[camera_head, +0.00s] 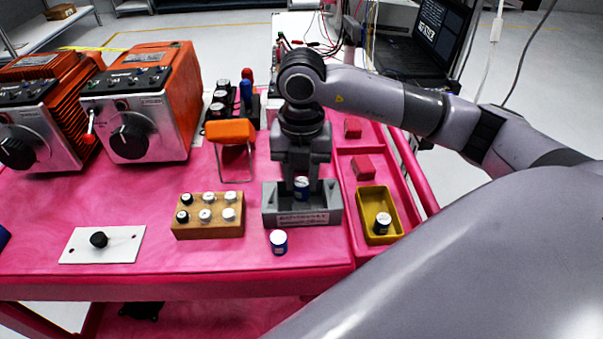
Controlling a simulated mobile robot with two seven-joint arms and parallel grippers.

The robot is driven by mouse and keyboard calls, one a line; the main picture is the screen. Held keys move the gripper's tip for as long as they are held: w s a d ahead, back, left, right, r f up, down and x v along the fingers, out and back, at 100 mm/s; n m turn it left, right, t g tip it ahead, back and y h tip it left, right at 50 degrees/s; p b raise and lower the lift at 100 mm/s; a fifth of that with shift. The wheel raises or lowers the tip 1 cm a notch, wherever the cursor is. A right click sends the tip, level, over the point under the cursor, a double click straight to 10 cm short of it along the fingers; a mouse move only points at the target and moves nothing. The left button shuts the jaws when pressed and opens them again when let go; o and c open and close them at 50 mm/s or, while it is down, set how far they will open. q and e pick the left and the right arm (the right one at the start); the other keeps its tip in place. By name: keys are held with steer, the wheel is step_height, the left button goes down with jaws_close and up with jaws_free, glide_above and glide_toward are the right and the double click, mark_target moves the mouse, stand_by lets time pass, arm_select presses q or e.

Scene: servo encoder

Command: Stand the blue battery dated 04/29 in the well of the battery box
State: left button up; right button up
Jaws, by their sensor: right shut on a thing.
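My right gripper (301,178) points down over the grey battery box (330,212) and is shut on a blue battery (302,190) with a pale top. The battery looks upright, in or just above the box's well; the front wall hides its lower end, so I cannot tell whether it touches the bottom. A second blue battery (279,242) with a white top stands on the pink table in front of the box, apart from it. I cannot read a date on either battery. My left gripper is not in view.
A wooden block (208,230) with several capped cells stands left of the box. A yellow tray (367,215) holding a dark cell (382,223) is at right. An orange-topped stand (231,131) is behind left. A white plate (78,248) lies at front left.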

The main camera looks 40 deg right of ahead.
steer(key=shift+f+b, duration=1.55)
steer(key=shift+f, duration=0.45)
steer(key=o, duration=1)
steer(key=shift+r, duration=0.1)
steer(key=shift+c, duration=0.6)
steer(key=shift+r, duration=0.1)
steer(key=shift+r+p, duration=2.9)
steer(key=shift+r, duration=0.85)
steer(key=shift+f, duration=0.1)
